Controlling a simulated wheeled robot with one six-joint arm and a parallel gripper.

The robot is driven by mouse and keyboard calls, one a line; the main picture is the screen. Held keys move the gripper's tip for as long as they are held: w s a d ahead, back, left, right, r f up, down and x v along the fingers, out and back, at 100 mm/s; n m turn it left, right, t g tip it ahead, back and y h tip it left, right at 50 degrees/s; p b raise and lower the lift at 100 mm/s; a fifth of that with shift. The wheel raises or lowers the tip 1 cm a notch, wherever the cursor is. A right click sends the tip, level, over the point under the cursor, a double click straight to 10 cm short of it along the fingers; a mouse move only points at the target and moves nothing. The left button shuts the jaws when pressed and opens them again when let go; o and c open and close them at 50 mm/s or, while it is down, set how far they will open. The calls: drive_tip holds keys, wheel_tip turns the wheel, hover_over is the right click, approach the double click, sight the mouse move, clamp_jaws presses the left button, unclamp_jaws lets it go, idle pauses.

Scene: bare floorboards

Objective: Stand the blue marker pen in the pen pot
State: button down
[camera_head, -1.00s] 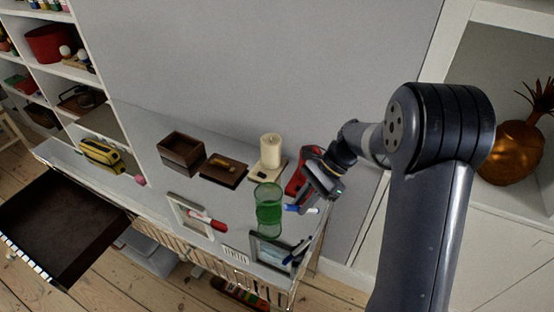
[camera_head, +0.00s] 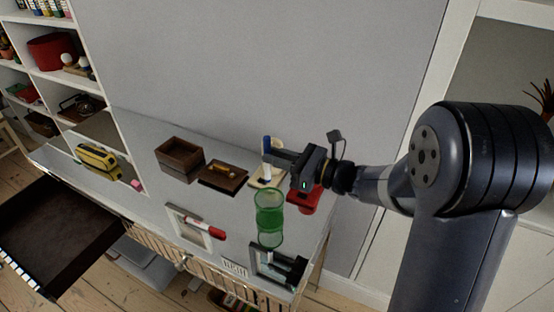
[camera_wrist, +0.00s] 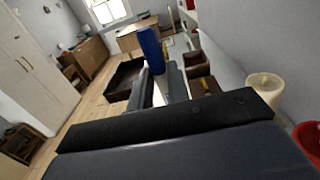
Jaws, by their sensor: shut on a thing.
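The blue marker pen (camera_head: 266,144) is held in my gripper (camera_head: 271,157), roughly upright, blue end up and white body below. It also shows in the wrist view (camera_wrist: 152,50), between the fingers (camera_wrist: 166,88). The gripper is shut on it. The pen pot appears to be the green see-through cylinder (camera_head: 269,212) on the grey-white top. In the head view the pen shows above the pot in the picture, and its lower end seems clear of the rim. The pen's lower tip is hard to make out.
A red object (camera_head: 304,200) stands right of the pot. A red marker (camera_head: 204,228) lies on a pale frame to the left. A wooden box (camera_head: 180,160) and dark tray (camera_head: 224,178) stand behind.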

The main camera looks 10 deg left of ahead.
wheel_tip(320, 180, down, 12)
drive_tip(key=b, duration=0.9)
drive_tip(key=shift+f+b, duration=0.15)
drive_tip(key=shift+b, duration=0.25)
drive_tip(key=c, duration=1.3)
unclamp_jaws()
drive_tip(key=shift+d, duration=0.1)
drive_tip(key=v, duration=1)
drive_tip(key=shift+s+d, duration=0.15)
drive_tip(key=shift+d, duration=0.1)
drive_tip(key=shift+a, duration=0.1)
